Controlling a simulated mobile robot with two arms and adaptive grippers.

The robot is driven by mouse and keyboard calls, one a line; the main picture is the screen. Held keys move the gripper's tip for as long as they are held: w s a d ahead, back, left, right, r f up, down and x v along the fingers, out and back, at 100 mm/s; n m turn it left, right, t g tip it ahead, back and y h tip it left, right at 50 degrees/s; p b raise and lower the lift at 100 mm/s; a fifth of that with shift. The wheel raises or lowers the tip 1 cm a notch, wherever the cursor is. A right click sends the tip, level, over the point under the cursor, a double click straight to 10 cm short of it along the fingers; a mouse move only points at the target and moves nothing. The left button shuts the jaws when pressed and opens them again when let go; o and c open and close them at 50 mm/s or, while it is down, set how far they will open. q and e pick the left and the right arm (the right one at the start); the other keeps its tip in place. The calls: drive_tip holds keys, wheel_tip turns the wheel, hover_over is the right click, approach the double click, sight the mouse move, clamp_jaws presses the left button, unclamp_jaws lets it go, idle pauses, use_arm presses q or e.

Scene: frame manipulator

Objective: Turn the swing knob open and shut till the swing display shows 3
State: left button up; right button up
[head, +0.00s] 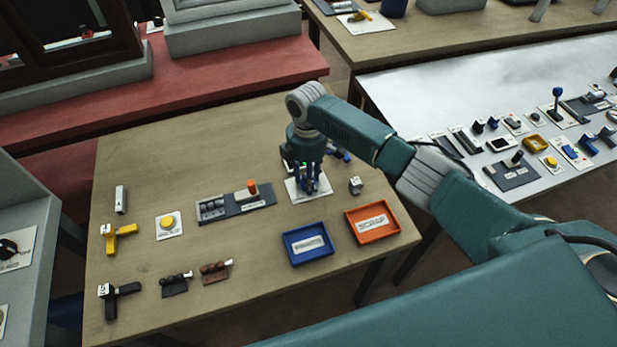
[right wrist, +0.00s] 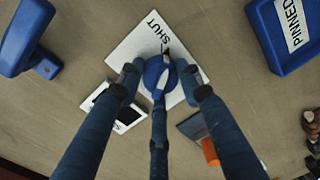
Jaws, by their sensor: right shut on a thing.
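The blue swing knob (right wrist: 154,72) stands on a white plate (right wrist: 127,50) marked SHUT in the right wrist view. My right gripper (right wrist: 163,86) is closed around the knob, pointing down at it. Its fingers hide part of the knob and plate, so any second marking is hidden. In the head view my right gripper (head: 307,182) is over the white plate (head: 295,192) at the table's right side. A small white-framed device with a dark screen (right wrist: 127,114), perhaps the swing display, lies beside the plate, partly behind a finger; I cannot read a number. My left gripper is not in view.
A blue tray (head: 308,261) marked PINNED and an orange tray (head: 388,237) marked SCRAP are in front. A grey fixture (head: 262,198) with an orange-topped part lies left of the plate. A yellow button (head: 168,222) and several tools are farther left.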

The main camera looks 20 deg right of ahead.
drive_tip(key=shift+w+a+r+n, duration=0.1)
drive_tip(key=shift+a+n, duration=0.1)
drive_tip(key=shift+n, duration=0.4)
drive_tip(key=shift+a+r+n, duration=0.1)
drive_tip(key=shift+a+n, duration=0.1)
drive_tip(key=shift+n, duration=0.4)
drive_tip(key=shift+f, duration=0.1)
drive_tip(key=o, duration=1.1)
drive_tip(key=shift+o, duration=0.2)
drive_tip(key=shift+a, duration=0.1)
